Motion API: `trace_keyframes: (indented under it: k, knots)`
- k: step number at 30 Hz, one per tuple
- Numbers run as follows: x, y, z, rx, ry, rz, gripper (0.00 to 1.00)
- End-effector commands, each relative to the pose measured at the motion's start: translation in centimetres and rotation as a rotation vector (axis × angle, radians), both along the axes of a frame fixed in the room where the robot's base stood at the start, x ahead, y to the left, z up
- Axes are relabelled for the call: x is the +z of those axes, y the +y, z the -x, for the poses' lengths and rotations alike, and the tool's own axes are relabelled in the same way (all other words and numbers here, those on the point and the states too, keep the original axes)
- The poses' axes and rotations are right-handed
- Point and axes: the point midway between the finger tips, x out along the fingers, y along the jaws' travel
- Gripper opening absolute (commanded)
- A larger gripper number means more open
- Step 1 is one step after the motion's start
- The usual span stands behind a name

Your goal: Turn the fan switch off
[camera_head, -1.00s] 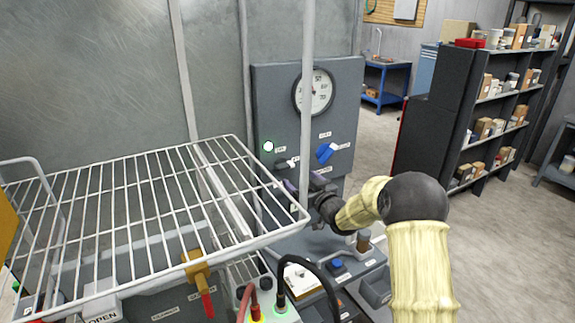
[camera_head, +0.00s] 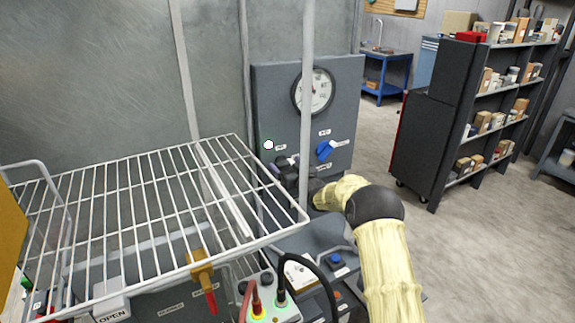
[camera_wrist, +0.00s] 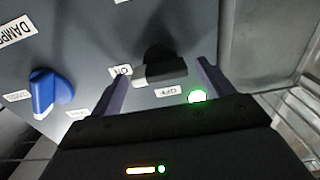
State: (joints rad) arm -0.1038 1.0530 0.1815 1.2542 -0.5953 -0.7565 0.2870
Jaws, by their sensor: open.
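The fan switch (camera_wrist: 160,68) is a black rotary knob with a pale pointer edge, on the grey panel between labels reading ON and OFF. In the wrist view it sits between the two fingers of my gripper (camera_wrist: 162,85), which is open. I cannot tell whether a finger touches it. A green lamp (camera_wrist: 197,96) glows next to the OFF label; it also shows in the head view (camera_head: 268,144). In the head view my gripper (camera_head: 284,165) is at the panel's lower left and mostly covers the knob.
A blue damper knob (camera_wrist: 45,92) is beside the switch; it also shows in the head view (camera_head: 325,150). A round gauge (camera_head: 314,91) is above. A white post (camera_head: 306,100) and a wire rack (camera_head: 140,210) stand in front and to the left.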

Motion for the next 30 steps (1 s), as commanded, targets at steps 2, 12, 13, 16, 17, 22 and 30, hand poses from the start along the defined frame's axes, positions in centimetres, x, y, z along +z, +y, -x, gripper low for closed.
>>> trace_keyframes:
  k: [2, 12, 13, 16, 17, 22, 30]
  knots:
    - [-0.03, -0.01, 0.01, 0.0, 0.0, 0.0, 0.8]
    - [-0.02, -0.05, 0.02, 0.0, 0.0, 0.0, 0.35]
    - [-0.02, -0.05, 0.02, 0.0, 0.0, 0.0, 0.35]
    - [-0.05, -0.05, 0.02, -0.001, -0.001, 0.002, 0.35]
    - [-0.06, -0.05, 0.02, -0.001, -0.002, 0.003, 0.35]
    - [-0.23, -0.05, 0.02, -0.001, -0.017, 0.025, 0.35]
    - [-0.53, -0.02, 0.05, -0.001, -0.081, 0.118, 0.35]
